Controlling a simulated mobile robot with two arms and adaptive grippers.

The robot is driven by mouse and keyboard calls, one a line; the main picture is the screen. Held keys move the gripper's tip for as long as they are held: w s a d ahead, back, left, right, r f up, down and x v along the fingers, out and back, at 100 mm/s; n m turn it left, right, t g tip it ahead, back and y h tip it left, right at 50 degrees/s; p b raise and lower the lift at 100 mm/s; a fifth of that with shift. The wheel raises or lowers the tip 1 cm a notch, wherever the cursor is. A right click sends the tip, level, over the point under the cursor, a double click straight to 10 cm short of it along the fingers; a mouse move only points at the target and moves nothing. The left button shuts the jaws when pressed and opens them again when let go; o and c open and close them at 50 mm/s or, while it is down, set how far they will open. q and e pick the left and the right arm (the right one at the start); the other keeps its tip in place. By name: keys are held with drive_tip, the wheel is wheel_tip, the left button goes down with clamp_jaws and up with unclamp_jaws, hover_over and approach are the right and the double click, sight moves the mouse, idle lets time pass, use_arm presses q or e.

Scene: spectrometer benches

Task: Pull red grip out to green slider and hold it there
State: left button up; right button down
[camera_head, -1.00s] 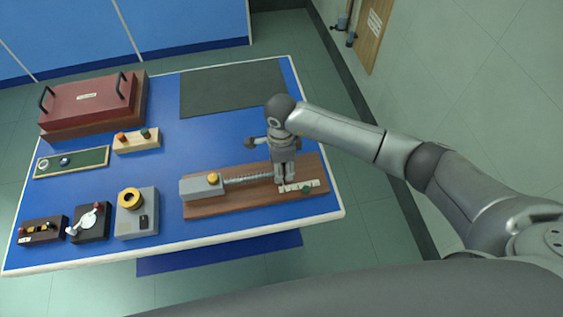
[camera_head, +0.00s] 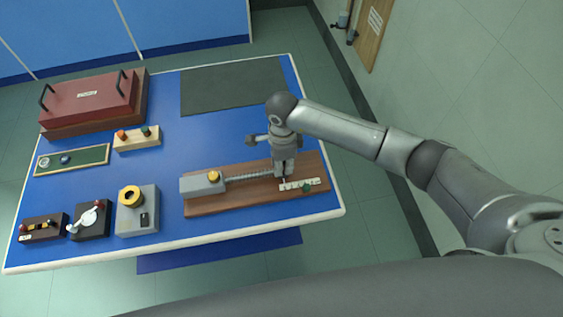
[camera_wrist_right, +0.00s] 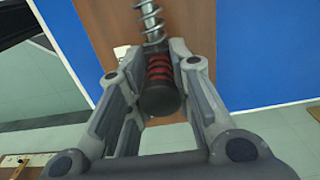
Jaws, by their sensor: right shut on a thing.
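A spring (camera_head: 248,175) runs right from a grey block (camera_head: 203,184) with a yellow knob on a brown wooden board (camera_head: 235,202). My right gripper (camera_head: 284,175) is at the spring's right end, above the board. In the right wrist view, the gripper (camera_wrist_right: 162,100) is shut around the red-ringed grip (camera_wrist_right: 159,72) with its dark end cap; the spring (camera_wrist_right: 149,20) leads away from it. The green slider (camera_head: 306,187) sits on a white scale (camera_head: 293,184), to the right of the gripper's fingertips. My left gripper is not in view.
Left of the board stand a grey box with a yellow ring (camera_head: 130,200), a black box with a lever (camera_head: 90,219) and a small dark block (camera_head: 42,228). A red case (camera_head: 90,100) and a dark mat (camera_head: 232,87) lie farther back.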

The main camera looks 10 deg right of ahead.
drive_tip(key=shift+d+b, duration=0.3)
drive_tip(key=shift+d, duration=2.7)
